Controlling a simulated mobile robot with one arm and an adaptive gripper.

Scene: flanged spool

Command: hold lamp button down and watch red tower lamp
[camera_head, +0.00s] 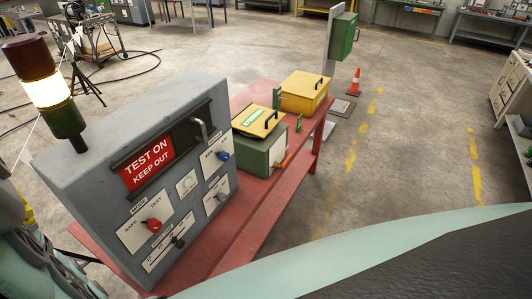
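The tower lamp (44,88) stands on the grey control box at the upper left. Its top section (27,57) is dark red and looks unlit. The middle section (47,92) glows pale yellow-white, and the bottom section (65,121) is dark green. The grey control box (75,178) has a front panel with a round white control (186,183), a blue knob or button (223,156) and a red knob (153,225). The small labels are too blurred to tell which is the lamp button. I cannot make out my gripper in this view.
A red sign (148,165) reads "TEST ON KEEP OUT". The red bench (262,208) also holds a green box with a yellow lid (262,150) and a yellow box (305,92). An orange cone (355,82) stands behind. The floor right of the bench is clear.

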